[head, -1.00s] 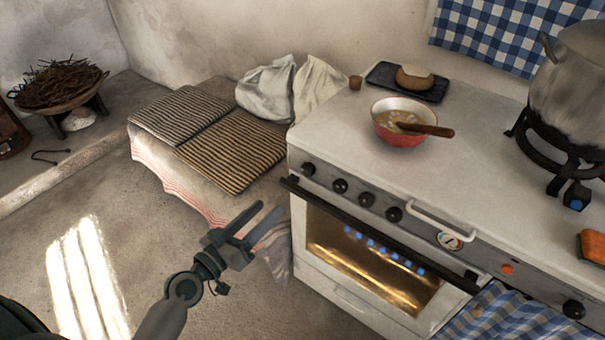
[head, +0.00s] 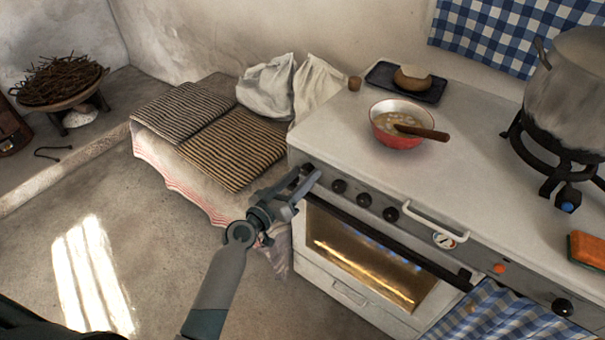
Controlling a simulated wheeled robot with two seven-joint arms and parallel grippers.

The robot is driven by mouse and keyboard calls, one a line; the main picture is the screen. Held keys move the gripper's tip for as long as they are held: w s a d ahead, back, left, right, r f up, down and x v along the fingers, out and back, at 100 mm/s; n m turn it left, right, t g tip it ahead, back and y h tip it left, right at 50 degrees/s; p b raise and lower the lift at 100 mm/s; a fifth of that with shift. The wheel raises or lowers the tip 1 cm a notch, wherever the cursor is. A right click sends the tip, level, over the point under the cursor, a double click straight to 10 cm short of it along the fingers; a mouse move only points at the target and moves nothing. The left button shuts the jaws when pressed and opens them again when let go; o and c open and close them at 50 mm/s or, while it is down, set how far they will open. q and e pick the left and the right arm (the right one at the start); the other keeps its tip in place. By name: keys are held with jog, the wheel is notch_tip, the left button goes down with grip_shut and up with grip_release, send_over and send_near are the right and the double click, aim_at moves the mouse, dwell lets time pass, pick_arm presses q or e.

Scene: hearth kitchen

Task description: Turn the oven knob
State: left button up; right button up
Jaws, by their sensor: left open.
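The white oven (head: 350,290) has a grey front panel with a row of dark round knobs. Left to right they include a second knob (head: 338,186), a third knob (head: 364,200) and a fourth knob (head: 390,214). Another knob (head: 562,307) sits far right. My left gripper (head: 307,178) is open at the left end of the panel, its fingertips at the leftmost knob, which they largely cover. I cannot tell whether they touch it. My right gripper is out of view.
A dark oven handle bar (head: 400,245) runs below the knobs, and a white rail (head: 436,222) juts out right of them. A red bowl (head: 398,140) with a wooden spoon and a large pot (head: 565,95) stand on top. Striped mats (head: 232,150) lie left.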

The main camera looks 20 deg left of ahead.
pick_arm(q)
jog(key=shift+w, duration=0.25)
jog(key=c, duration=1.1)
jog(key=shift+o, duration=0.2)
